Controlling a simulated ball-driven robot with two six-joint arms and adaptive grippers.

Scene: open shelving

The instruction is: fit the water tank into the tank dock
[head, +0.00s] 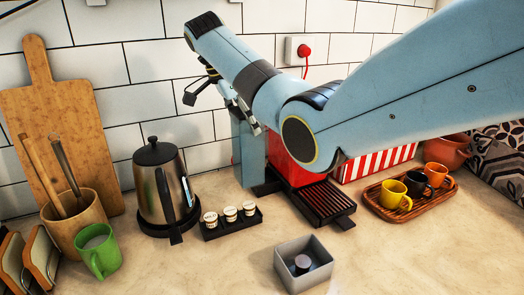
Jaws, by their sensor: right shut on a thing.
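The water tank (249,160) seems to be the blue-grey, upright block at the left side of the red coffee machine (290,166). My right gripper (243,114) comes down from above at the tank's top and is shut on it; its fingers are partly hidden by my arm. The tank's lower end is close to the dark tank dock (266,188) at the machine's foot. I cannot tell whether it is seated there or just above. My arm hides most of the machine's upper part. My left gripper is not in view.
A kettle (160,185) and a black rack of small cups (231,222) stand left of the machine. A grey open box (303,263) is in front. A wooden tray (410,211) with mugs and a red-striped box (375,163) are right. The counter's front left centre is clear.

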